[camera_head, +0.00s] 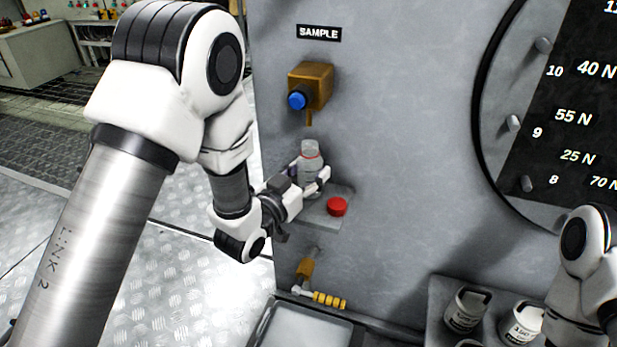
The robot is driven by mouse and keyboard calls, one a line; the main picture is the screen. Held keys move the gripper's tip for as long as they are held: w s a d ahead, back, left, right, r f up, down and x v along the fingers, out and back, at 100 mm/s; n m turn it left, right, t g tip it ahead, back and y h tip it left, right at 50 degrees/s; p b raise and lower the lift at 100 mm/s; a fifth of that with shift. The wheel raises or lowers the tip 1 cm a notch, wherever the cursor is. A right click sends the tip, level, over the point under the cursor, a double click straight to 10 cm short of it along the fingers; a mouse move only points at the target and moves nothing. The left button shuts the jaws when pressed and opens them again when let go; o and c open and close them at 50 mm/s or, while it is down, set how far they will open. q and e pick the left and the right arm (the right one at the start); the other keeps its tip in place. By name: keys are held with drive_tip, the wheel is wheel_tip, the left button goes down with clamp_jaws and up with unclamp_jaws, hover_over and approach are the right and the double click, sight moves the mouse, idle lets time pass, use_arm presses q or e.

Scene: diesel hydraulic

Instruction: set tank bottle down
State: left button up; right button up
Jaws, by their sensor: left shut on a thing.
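The tank bottle (310,154) is a small clear-grey bottle with a thin red line around its upper part. It stands upright in my left gripper (311,182), which is shut around its lower body from the left. The bottle is at the small grey shelf (327,221) on the panel, below the sample valve. The gripper fingers hide the bottle's base, so I cannot tell whether it touches the shelf. A red cap (337,206) lies on the shelf, right of the gripper. My right arm shows at the right edge, but its gripper is not visible.
The brass sample valve (313,83) with a blue knob and a thin spout is above the bottle. Below the shelf are a brass fitting (305,268), a yellow-ringed piece (330,300) and a grey tray (262,325).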

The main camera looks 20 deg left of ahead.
use_arm(q)
drive_tip(key=shift+s+r, duration=0.1)
drive_tip(key=shift+r, duration=0.05)
drive_tip(key=shift+f, duration=0.25)
drive_tip(key=o, duration=1.2)
drive_tip(key=shift+r, duration=0.1)
drive_tip(key=shift+r, duration=0.1)
